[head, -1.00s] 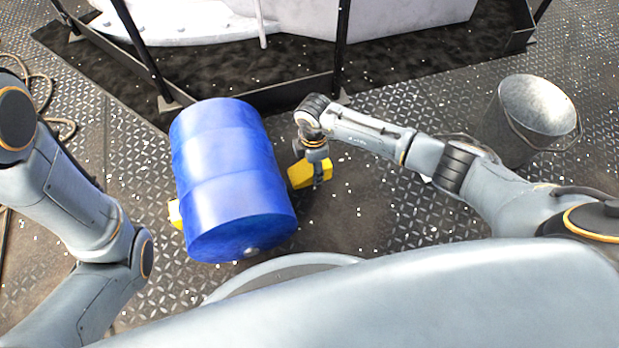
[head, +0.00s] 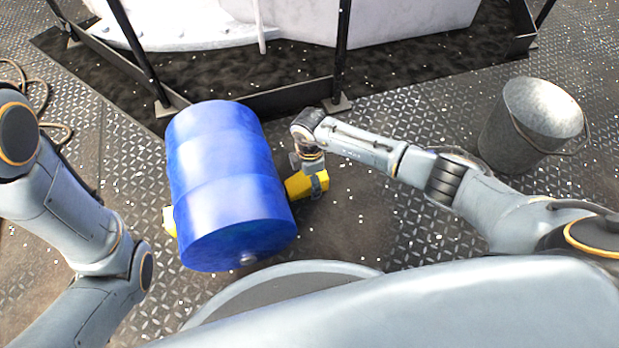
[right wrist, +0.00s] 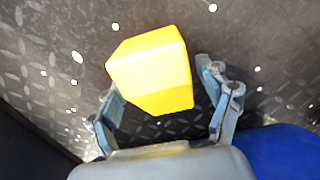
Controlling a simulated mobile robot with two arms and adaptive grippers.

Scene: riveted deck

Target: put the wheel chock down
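A yellow wheel chock (head: 300,187) is low beside the right side of the blue barrel (head: 228,185), its left end partly hidden by the barrel. My right gripper (head: 312,178) is at the chock from above. In the right wrist view, the chock (right wrist: 152,70) lies between the spread fingers of my right gripper (right wrist: 160,85). A gap shows between the chock and the right finger; the left finger overlaps its edge. Whether the chock touches the barrel is hard to tell.
Another yellow piece (head: 169,221) shows at the barrel's left side. A metal bucket (head: 515,140) stands at the right. A dark railed frame (head: 270,97) runs behind the barrel, and a hose (head: 45,128) lies at the far left.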

